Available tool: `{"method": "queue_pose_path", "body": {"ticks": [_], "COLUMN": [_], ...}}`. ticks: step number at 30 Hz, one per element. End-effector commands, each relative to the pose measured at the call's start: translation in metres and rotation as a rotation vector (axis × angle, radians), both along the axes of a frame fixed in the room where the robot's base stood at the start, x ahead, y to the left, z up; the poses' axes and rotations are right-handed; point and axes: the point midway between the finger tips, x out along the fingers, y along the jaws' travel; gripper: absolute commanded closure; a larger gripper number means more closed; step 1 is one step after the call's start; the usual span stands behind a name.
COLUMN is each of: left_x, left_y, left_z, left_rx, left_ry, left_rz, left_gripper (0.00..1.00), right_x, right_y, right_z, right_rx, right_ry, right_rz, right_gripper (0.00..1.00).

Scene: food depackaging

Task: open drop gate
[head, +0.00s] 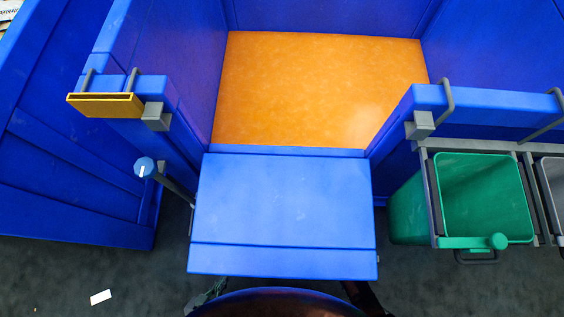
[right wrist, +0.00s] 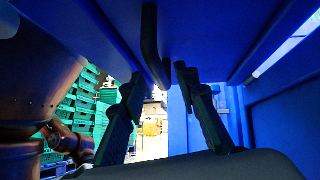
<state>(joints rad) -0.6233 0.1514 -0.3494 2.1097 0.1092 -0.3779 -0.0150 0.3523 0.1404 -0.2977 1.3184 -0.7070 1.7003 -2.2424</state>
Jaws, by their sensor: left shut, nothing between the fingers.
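The drop gate appears as a blue panel (head: 283,208) at the front of the blue bin, between its two side walls. It seems folded out toward me, with the opening above it clear. My left gripper (head: 205,296) is shut and empty at the panel's lower left corner, partly hidden. In the right wrist view, my right gripper (right wrist: 160,78) has its two fingers apart below a blue surface. A dark curved bar (right wrist: 151,45) hangs down between the fingertips; whether they touch it is unclear.
The bin's orange floor (head: 315,90) is bare. A lever with a blue knob (head: 144,167) stands left of the panel, and a yellow tray (head: 106,105) sits on the left wall. A green bin (head: 483,195) hangs at right. A white scrap (head: 101,297) lies on the floor.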

Motion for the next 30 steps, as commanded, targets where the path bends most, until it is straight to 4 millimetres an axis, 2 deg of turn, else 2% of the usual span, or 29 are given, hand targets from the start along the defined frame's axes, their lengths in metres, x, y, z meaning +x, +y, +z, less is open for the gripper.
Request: {"method": "queue_pose_path", "body": {"ticks": [7,18,30], "left_x": [0.0,0.0,0.0], "left_y": [0.001,0.001,0.001], "left_z": [-0.002,-0.002,-0.002], "left_rx": [0.002,0.003,0.002], "left_ry": [-0.009,-0.011,-0.01], "left_rz": [-0.001,-0.002,-0.003], "left_gripper": [1.0,1.0,1.0], "right_x": [-0.004,-0.005,-0.004], "right_y": [0.022,0.026,0.027], "right_z": [0.02,0.024,0.024], "right_rx": [0.0,-0.001,-0.001], "right_ry": [0.002,0.004,0.004], "right_rz": [0.001,0.003,0.003], "right_gripper": [0.71,0.72,0.99]}}
